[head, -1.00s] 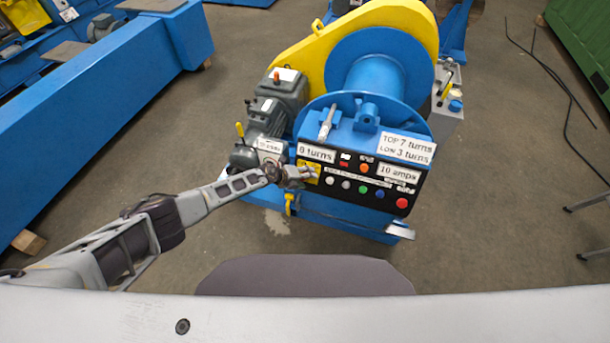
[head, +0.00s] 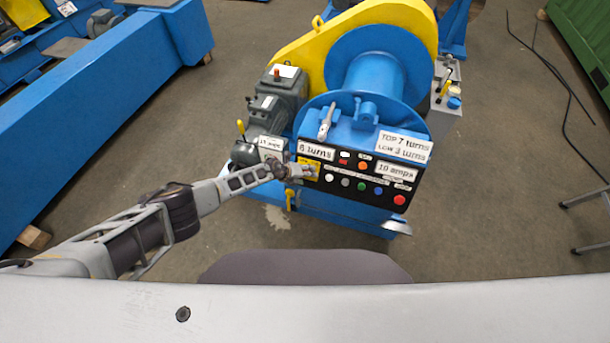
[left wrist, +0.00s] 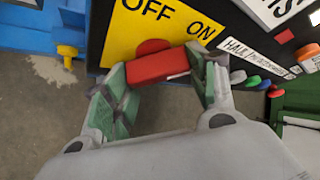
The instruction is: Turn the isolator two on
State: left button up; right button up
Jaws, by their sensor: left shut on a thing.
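The isolator is a red rotary handle (left wrist: 158,66) on a yellow plate (left wrist: 140,25) marked OFF and ON, seen in the left wrist view. The handle lies nearly level across the picture, slightly raised at its right end. My left gripper (left wrist: 160,85) has its green-padded fingers at the two ends of the handle and is shut on it. In the head view my left gripper (head: 302,171) is at the left end of the black control panel (head: 335,190) and covers most of the yellow plate. My right gripper is not in view.
The panel carries several coloured buttons, with a red one (head: 399,199) at its right end. A blue drum winch (head: 375,75) with a yellow guard stands behind. A yellow knob (left wrist: 67,51) is left of the plate. Floor in front is clear.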

pick_arm(q)
jog(key=shift+s+f, duration=0.1)
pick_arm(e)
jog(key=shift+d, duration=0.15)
pick_arm(q)
jog(key=o, duration=1)
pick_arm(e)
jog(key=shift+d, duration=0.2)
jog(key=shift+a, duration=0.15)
pick_arm(q)
jog(key=shift+a+r, duration=0.1)
jog(key=shift+r, duration=0.15)
jog(key=shift+a+r, duration=0.25)
jog(key=shift+r, duration=0.2)
jog(key=v, duration=1)
jog(key=shift+s+a, duration=0.15)
jog(key=shift+s, duration=0.15)
jog(key=shift+r, duration=0.1)
